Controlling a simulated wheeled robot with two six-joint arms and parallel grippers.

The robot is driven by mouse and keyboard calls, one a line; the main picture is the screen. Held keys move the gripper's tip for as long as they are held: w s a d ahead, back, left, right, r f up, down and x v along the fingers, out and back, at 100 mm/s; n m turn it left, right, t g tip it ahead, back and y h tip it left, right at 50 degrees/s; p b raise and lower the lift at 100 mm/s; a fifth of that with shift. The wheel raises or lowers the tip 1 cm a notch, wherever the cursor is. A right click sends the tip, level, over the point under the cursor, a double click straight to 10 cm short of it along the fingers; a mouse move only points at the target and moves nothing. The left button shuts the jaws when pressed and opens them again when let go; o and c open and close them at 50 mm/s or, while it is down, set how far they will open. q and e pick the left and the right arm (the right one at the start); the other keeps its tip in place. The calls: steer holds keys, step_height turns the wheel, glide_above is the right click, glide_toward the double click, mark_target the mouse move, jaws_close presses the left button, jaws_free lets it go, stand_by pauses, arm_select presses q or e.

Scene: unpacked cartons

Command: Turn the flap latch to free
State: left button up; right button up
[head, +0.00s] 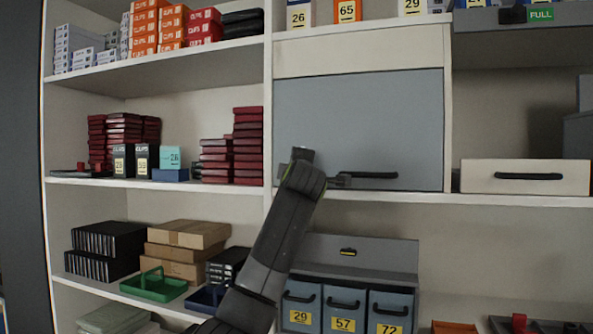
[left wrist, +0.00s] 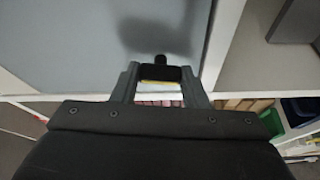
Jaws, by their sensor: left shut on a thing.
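The grey flap (head: 365,115) is closed across the upper middle compartment, with a black bar handle (head: 375,175) near its lower edge. My left gripper (head: 338,181) is at the lower edge of the flap, just left of the visible handle. In the left wrist view its fingers (left wrist: 160,75) are shut on a small black piece (left wrist: 160,60), which appears to be the flap latch. A yellow strip shows just below it between the fingers. The gripper and wrist hide most of the latch in the head view, so its angle is unclear. My right gripper is not in view.
Below the flap stands a grey lidded unit (head: 350,254) with several numbered bins. A cream drawer (head: 525,188) with a black handle is to the right. Dark red boxes (head: 247,145) are stacked to the left. A white shelf edge (head: 420,198) runs below the flap.

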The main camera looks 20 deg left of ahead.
arm_select(q)
steer(key=shift+n+g, duration=0.4)
steer(key=shift+n, duration=0.5)
steer(key=o, duration=1)
steer(key=b+v, duration=0.8)
steer(key=v, duration=0.9)
steer(key=shift+s, duration=0.2)
